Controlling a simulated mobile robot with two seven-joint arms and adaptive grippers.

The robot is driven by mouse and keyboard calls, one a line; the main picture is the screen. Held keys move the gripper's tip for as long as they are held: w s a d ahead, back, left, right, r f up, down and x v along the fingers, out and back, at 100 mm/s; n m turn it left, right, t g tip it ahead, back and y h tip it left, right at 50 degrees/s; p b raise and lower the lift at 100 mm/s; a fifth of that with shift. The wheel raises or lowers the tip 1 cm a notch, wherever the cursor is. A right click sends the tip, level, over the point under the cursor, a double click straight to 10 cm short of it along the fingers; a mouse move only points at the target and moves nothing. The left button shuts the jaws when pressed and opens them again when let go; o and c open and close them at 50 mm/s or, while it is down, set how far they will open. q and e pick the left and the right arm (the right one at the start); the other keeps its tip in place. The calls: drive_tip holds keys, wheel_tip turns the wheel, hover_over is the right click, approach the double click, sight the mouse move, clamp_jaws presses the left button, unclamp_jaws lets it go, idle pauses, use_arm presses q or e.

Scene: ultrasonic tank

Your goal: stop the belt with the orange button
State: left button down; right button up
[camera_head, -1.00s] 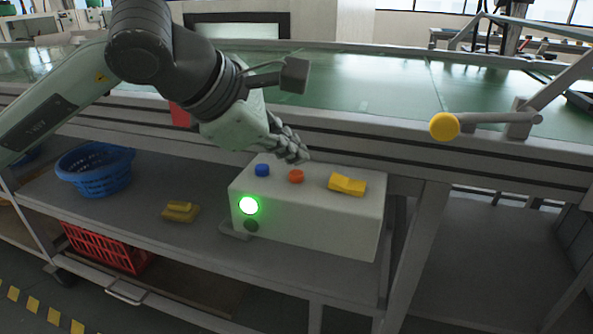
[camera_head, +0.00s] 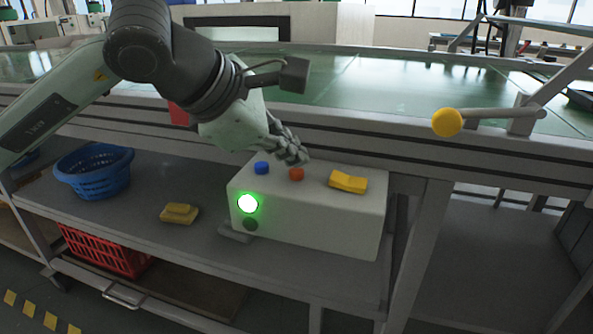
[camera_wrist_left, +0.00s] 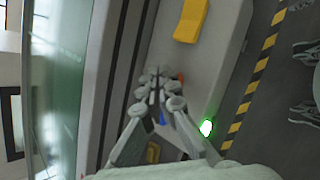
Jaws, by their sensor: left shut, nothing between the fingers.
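The orange button (camera_head: 296,174) is on top of a white control box (camera_head: 310,222), between a blue button (camera_head: 262,168) and a yellow rocker-like piece (camera_head: 348,182). My left gripper (camera_head: 303,159) is shut and empty, its fingertips just above and behind the orange button in the head view; I cannot tell whether they touch it. In the left wrist view the fingers (camera_wrist_left: 157,84) hide most of the orange button (camera_wrist_left: 181,77). A green lamp (camera_head: 247,203) glows on the box front, above a dark round one. The green belt (camera_head: 400,85) runs behind. My right gripper is out of view.
The box stands on a grey shelf below the belt frame. A blue basket (camera_head: 94,171) and a yellow block (camera_head: 179,214) are to its left, a red crate (camera_head: 105,252) lower down. A yellow-ended lever (camera_head: 447,122) juts out at right.

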sight(292, 172)
use_arm(q)
drive_tip(key=shift+f+b, duration=0.5)
drive_tip(key=shift+b, duration=0.2)
idle(0.6)
drive_tip(key=shift+r, duration=0.85)
drive_tip(key=shift+r+p, duration=1.4)
drive_tip(key=shift+r, duration=1.15)
